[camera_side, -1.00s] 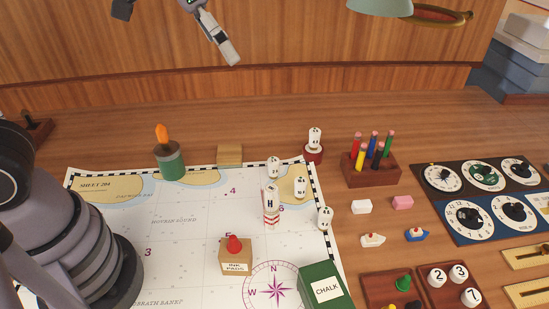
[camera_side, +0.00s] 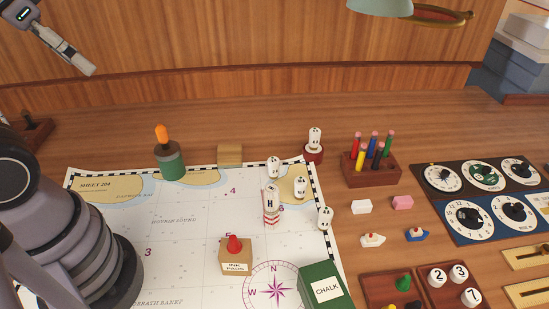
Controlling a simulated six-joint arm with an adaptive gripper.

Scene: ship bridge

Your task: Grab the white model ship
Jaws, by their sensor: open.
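The white model ship (camera_side: 373,240) sits on the wooden desk to the right of the chart. It is small, with a white hull and a bit of red-orange on top. A blue model ship (camera_side: 416,235) stands just to its right. My gripper (camera_side: 84,66) is at the upper left, high above the desk in front of the wood panelling, far from the ship. It is open and holds nothing; its fingers show only side-on.
A white block (camera_side: 361,207) and a pink block (camera_side: 402,202) lie behind the ships. A pencil rack (camera_side: 371,171) stands further back. The green chalk box (camera_side: 326,288) is in front left, a wooden tray (camera_side: 377,287) in front. Several dice-marked white pieces stand around the chart (camera_side: 180,240).

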